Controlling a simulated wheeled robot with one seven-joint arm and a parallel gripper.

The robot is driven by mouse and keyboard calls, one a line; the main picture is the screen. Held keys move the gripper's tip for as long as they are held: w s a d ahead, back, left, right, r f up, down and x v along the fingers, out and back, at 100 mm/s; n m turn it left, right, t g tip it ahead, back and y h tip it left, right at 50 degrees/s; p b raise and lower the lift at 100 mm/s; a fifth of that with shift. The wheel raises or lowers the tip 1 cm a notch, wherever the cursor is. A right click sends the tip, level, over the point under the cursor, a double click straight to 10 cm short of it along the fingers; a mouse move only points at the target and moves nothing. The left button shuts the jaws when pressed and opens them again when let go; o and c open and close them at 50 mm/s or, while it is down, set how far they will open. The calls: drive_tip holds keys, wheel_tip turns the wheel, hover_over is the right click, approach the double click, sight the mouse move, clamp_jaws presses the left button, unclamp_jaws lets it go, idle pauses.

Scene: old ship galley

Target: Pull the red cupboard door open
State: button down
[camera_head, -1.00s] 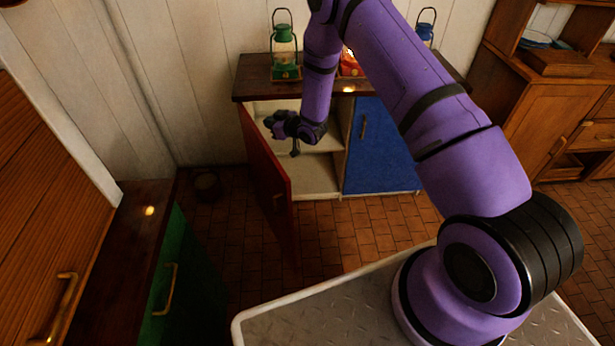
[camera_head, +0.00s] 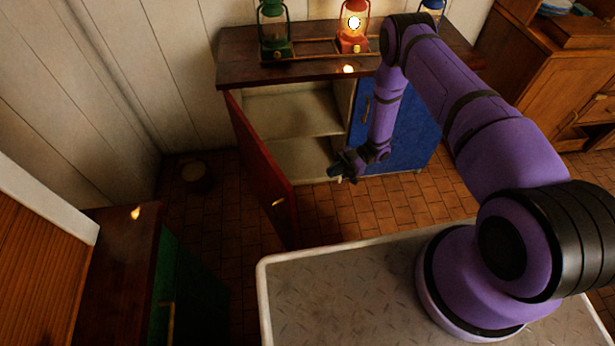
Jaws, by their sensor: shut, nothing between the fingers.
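The red cupboard door (camera_head: 262,165) stands wide open, hinged at the cupboard's left side and swung out toward me. Its brass handle (camera_head: 279,202) shows near the free edge. The cupboard interior (camera_head: 290,112) behind it is open to view, with a pale shelf and no contents that I can see. My gripper (camera_head: 336,173) is shut and empty. It appears in front of the cupboard's lower right part, to the right of the red door and apart from it.
A closed blue door (camera_head: 405,135) is right of the opening. Green (camera_head: 273,32), red (camera_head: 353,30) and blue (camera_head: 431,14) lanterns stand on the wooden top (camera_head: 235,65). A green-doored cabinet (camera_head: 185,285) is at lower left. Tiled floor (camera_head: 225,215) lies between.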

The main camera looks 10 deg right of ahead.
drive_tip(key=x, duration=1.4)
